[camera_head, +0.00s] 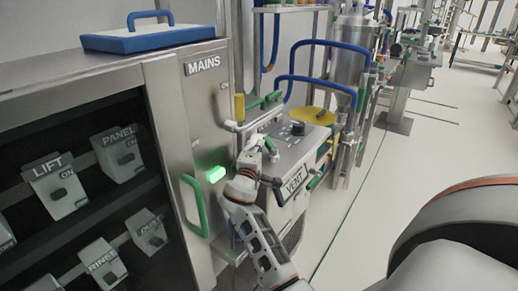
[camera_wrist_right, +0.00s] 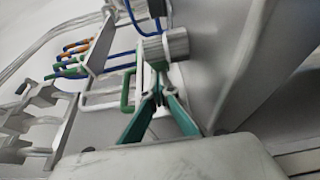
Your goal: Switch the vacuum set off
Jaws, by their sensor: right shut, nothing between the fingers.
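A metal unit with a VENT label (camera_head: 294,182) stands right of the MAINS cabinet; no label names it as the vacuum set. A dark round knob (camera_head: 298,128) sits on its sloped top. My right gripper (camera_head: 262,145) is at the left side of this top, left of the knob. In the wrist view its green fingers (camera_wrist_right: 158,92) come together at the tips, shut and empty. A grey ribbed cylinder (camera_wrist_right: 166,47) shows just beyond the tips; I cannot tell whether they touch it. My left gripper is out of view.
The MAINS cabinet (camera_head: 203,66) has a green lit switch (camera_head: 215,174) and a green handle (camera_head: 195,205). Labelled switch boxes (camera_head: 60,185) fill the dark panel at left.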

